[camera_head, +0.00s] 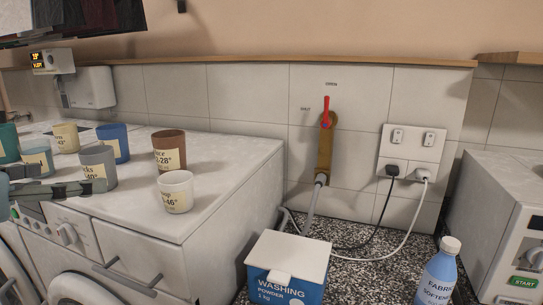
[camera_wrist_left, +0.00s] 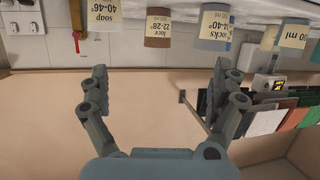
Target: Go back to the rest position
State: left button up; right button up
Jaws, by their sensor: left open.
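My left gripper (camera_head: 62,180) comes in at the left edge of the head view, in front of the cups on the white machine top. In the left wrist view, my left gripper (camera_wrist_left: 161,70) has its two grey fingers spread wide with nothing between them. That view is upside down, with the cups beyond the fingertips along its top edge. My right gripper is in neither view.
Several labelled cups stand on the machine top, including a brown cup (camera_head: 169,150), a grey cup (camera_head: 98,167) and a cream cup (camera_head: 176,191). A washing powder box (camera_head: 287,268) and a blue softener bottle (camera_head: 437,275) stand right of the machine. A red-handled tap (camera_head: 326,115) is on the wall.

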pick_arm(q)
jog(key=s+d+f+g+y, duration=0.25)
jog(key=s+f+g, duration=0.85)
jog(key=s+f, duration=1.05)
notch_tip(320, 180, down, 32)
jog(key=a+n+b, duration=0.1)
jog(key=a+b, duration=0.2)
jog(key=b, duration=0.6)
jog(key=s+f+g+b, duration=0.1)
jog(key=s+f+b, duration=0.3)
jog(key=s+f, duration=0.5)
jog(key=s+a+f+g+b, duration=0.1)
jog(key=s+f+b, duration=0.4)
jog(key=s+f, duration=0.5)
notch_tip(320, 180, down, 8)
jog(key=shift+f, duration=0.1)
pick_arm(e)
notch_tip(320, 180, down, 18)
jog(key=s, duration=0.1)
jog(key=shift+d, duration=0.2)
pick_arm(q)
jog(key=shift+s+y, duration=0.1)
jog(key=shift+y, duration=0.15)
